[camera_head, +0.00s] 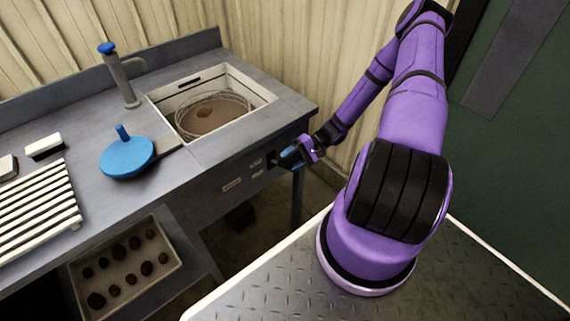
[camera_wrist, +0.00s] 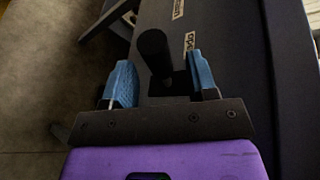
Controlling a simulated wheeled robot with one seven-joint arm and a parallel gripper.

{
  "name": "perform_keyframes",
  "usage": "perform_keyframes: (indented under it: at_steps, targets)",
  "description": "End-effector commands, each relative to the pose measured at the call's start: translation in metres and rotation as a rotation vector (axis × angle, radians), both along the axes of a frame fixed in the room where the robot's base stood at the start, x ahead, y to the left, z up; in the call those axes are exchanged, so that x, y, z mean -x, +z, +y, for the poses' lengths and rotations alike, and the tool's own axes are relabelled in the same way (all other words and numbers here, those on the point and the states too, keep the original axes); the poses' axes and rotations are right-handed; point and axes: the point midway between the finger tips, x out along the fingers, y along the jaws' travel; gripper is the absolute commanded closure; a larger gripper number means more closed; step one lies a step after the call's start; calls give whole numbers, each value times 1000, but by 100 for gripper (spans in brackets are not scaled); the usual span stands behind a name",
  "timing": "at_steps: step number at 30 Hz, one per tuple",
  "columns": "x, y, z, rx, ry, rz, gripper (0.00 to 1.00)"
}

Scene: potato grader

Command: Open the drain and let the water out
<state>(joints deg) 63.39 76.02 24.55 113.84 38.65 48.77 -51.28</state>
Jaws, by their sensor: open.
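The sink (camera_head: 263,97) at the right end of the grey bench holds brown, murky water (camera_head: 212,115) with a round wire basket (camera_head: 180,125) in it. A black handle (camera_wrist: 154,52) sticks out from the bench's front panel below the sink, in the wrist view. My gripper (camera_head: 291,155) is at that panel near the bench's right corner. In the wrist view its two blue fingers (camera_wrist: 163,80) are apart, with the black handle between them. I cannot tell whether either finger touches it. In the head view the handle is mostly hidden by my gripper.
Small labels (camera_head: 231,185) are on the front panel. A tap with a blue top (camera_head: 120,75), a blue disc with a knob (camera_head: 127,158), a white block (camera_head: 44,146) and a slatted rack (camera_head: 38,215) are on the bench. A potato tray (camera_head: 82,300) is below. A bench leg (camera_head: 297,195) is near my gripper.

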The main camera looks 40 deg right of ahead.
Motion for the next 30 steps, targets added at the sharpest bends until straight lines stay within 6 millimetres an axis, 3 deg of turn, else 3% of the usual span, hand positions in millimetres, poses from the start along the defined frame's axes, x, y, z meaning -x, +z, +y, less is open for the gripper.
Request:
perform_keyframes:
  at_steps: [6, 12, 18, 30]
  targets:
    - [8, 14, -40, 2, -2, -1, 47]
    - [13, 23, -65, 0, -1, 1, 47]
    - [15, 26, -75, 0, 0, 1, 47]
    - [15, 26, -75, -1, 1, 1, 47]
